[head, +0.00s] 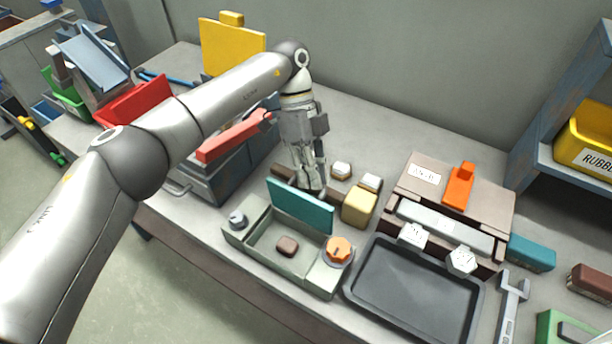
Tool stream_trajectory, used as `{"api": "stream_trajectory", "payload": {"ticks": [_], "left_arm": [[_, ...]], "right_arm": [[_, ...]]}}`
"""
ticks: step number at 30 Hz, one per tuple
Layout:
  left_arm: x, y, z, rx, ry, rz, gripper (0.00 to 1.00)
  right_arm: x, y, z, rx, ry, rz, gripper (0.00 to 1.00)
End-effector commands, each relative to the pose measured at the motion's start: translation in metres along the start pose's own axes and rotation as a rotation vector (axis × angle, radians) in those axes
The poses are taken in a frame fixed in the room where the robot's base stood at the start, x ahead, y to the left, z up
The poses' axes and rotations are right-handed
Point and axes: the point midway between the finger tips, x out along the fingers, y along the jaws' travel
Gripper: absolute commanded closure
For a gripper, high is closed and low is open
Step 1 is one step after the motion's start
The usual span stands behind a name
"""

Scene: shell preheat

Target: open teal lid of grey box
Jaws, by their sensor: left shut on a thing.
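The grey box (262,262) stands near the front of the bench, with a small brown block (287,246) inside. Its teal lid (298,207) stands raised, roughly upright along the box's back side, so the inside shows. My left gripper (313,187) comes down from above behind the lid, with its fingers at the lid's top edge. It is shut on the lid, though the fingertips are partly hidden behind it. My right gripper is not in view.
An orange knob (339,249) sits at the box's right end, a grey knob (237,219) at its left. A yellow block (359,207) stands close behind. A dark tray (415,290) lies right. A red-handled grey toolbox (215,168) stands left, under my left arm.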

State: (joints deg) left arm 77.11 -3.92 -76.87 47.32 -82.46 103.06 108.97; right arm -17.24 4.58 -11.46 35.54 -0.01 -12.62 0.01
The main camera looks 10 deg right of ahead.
Motion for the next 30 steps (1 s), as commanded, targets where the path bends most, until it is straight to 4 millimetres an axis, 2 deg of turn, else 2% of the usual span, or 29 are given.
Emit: {"api": "stream_trajectory", "payload": {"ticks": [1, 12, 30], "left_arm": [[0.01, -0.001, 0.002, -0.006, -0.006, 0.025, 1.0], [0.013, -0.007, 0.0, -0.037, -0.006, 0.099, 1.0], [0.012, -0.009, -0.001, -0.049, -0.009, 0.134, 1.0]], "right_arm": [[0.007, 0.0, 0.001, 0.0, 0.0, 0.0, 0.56], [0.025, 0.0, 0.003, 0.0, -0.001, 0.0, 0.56], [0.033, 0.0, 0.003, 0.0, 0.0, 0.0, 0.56]]}}
